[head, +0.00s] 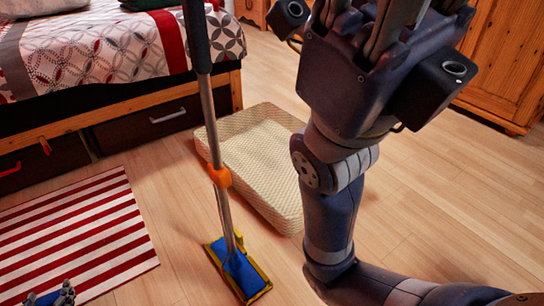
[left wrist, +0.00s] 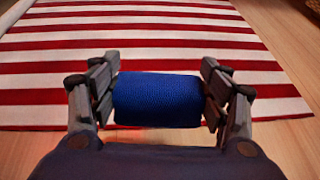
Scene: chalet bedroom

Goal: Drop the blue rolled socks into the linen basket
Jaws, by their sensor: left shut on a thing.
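The blue rolled socks (left wrist: 158,100) form a short blue cylinder in the left wrist view. My left gripper (left wrist: 160,95) is shut on them, with a finger pressed on each end. In the head view my left gripper (head: 52,297) shows only at the bottom left edge, over the striped rug. A low, cream, woven-looking basket (head: 265,155) with shallow walls lies on the floor beyond it to the right; it looks empty. My right gripper (head: 385,25) is raised at the top of the head view, its fingertips cut off by the frame.
A mop (head: 217,130) with a blue and yellow head (head: 243,275) stands between the left gripper and the basket. A red-and-white striped rug (head: 75,235) lies at left. A bed (head: 110,45) with drawers stands behind, a wooden cabinet (head: 510,60) at right.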

